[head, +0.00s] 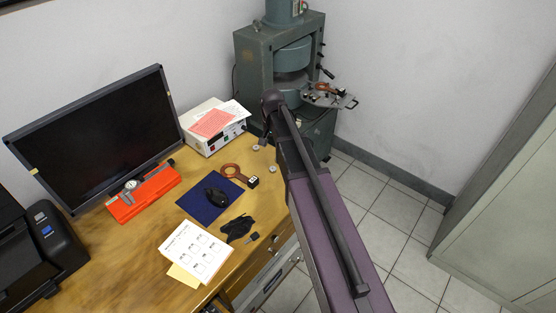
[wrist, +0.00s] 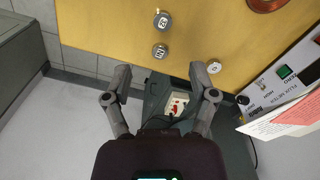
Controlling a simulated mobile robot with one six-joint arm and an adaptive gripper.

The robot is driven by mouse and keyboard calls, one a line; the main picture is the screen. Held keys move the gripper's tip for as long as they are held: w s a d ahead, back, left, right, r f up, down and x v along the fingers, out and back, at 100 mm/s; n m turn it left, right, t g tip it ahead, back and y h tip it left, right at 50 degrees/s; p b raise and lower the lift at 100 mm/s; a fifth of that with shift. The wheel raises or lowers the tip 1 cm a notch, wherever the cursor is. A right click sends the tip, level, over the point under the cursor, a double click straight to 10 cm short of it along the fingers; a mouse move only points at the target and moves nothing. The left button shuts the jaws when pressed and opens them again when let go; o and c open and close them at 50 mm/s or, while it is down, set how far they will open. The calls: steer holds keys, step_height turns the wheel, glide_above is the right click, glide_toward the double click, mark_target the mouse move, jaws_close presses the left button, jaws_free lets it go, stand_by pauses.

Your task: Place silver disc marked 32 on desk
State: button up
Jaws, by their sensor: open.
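Small round silver discs lie on the wooden desk (wrist: 110,25) near its far edge. The wrist view shows one disc (wrist: 163,20) at the top, one (wrist: 160,50) just below it, and a paler one (wrist: 214,67) to the right. They carry dark marks, too small for me to read surely, so I cannot tell which is 32. In the head view a disc (head: 256,148) and another (head: 272,169) show beside my arm. My gripper (wrist: 161,72) is open and empty, its fingers spread near the desk edge. In the head view my arm hides most of it.
A white instrument box (head: 213,128) with papers stands at the desk's back. A green magnet press (head: 285,70) with a side tray (head: 328,98) stands beyond the desk. A copper ring (head: 230,170), mouse (head: 215,196) and blue mat (head: 195,203) lie nearby. Tiled floor is right.

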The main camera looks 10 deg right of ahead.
steer(key=s+n, duration=0.6)
steer(key=s, duration=1.3)
steer(key=shift+s+a, duration=0.15)
steer(key=shift+a, duration=0.15)
steer(key=shift+c, duration=1.2)
steer(key=shift+a, duration=0.1)
